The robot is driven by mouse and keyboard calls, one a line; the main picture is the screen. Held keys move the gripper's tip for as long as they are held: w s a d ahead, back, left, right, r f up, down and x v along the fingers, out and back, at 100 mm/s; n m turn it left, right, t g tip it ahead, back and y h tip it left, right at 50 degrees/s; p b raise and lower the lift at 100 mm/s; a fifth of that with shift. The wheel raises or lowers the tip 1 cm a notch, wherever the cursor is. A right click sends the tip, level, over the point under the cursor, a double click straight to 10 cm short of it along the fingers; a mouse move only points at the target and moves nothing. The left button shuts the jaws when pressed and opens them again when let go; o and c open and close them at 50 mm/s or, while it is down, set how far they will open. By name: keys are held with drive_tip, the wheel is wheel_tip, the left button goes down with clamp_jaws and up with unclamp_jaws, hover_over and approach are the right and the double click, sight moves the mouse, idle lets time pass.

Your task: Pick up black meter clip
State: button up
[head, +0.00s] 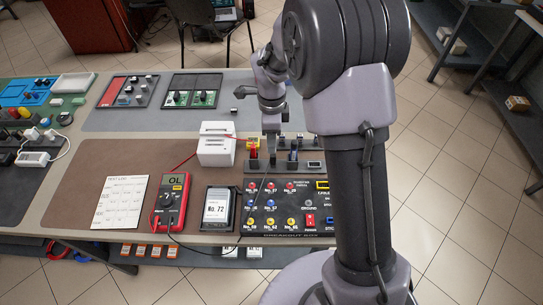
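A red multimeter (171,203) lies on the brown mat, its display reading OL. A thin black lead (200,248) leaves its lower end, curves along the table front, then rises across the breakout box (285,228) toward my gripper. My gripper (272,152) points down at the back edge of the breakout box, among small dark upright parts. The black meter clip cannot be made out clearly; the lead's far end is lost near my fingertips. The fingers are too small to tell whether they are open or shut on the clip. A red lead (186,161) runs from the meter toward a white box.
The white box (216,145) stands behind and left of my gripper. A black unit labelled No. 72 (217,208) sits between meter and breakout box. A printed sheet (121,201) lies left of the meter. The grey mat (130,119) at the back has free room. My arm hides the table's right end.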

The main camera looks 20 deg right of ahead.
drive_tip(key=b, duration=0.1)
hover_over(273, 164)
drive_tip(key=w, duration=0.1)
wheel_tip(273, 164, down, 5)
drive_tip(key=shift+r, duration=0.2)
wheel_tip(273, 164, down, 5)
drive_tip(key=b, duration=0.2)
drive_tip(key=shift+s+d+f+b, duration=0.1)
drive_tip(key=shift+d+f+b, duration=0.05)
drive_tip(key=shift+b, duration=0.25)
drive_tip(key=shift+r, duration=0.2)
clamp_jaws()
